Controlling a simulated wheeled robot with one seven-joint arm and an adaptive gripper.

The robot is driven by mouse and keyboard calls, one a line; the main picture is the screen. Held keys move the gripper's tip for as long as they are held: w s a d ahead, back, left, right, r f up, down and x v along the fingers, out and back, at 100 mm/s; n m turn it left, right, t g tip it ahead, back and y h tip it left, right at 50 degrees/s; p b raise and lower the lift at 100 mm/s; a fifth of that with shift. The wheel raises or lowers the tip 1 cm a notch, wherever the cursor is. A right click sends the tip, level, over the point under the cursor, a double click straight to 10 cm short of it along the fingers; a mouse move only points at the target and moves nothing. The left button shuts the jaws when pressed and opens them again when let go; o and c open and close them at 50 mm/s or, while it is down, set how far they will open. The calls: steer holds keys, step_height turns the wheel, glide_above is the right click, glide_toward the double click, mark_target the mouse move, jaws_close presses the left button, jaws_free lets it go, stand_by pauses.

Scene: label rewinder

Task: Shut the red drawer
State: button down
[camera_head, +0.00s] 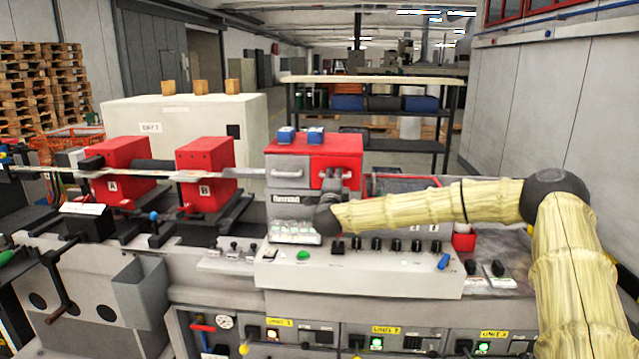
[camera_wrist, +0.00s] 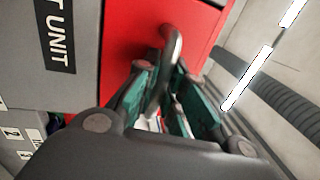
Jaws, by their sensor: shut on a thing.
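I cannot tell how far the drawer stands out.
Two small blue blocks (camera_head: 301,136) sit on top of the box. A control panel (camera_head: 360,278) with several knobs lies below my arm. Red units A (camera_head: 120,160) and B (camera_head: 206,170) stand to the left. A dark shelf (camera_head: 372,118) stands behind.

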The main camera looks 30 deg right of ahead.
steer(key=shift+r, duration=0.1)
steer(key=c, duration=1.5)
jaws_free()
steer(key=shift+w+d, duration=0.15)
steer(key=v, duration=1.2)
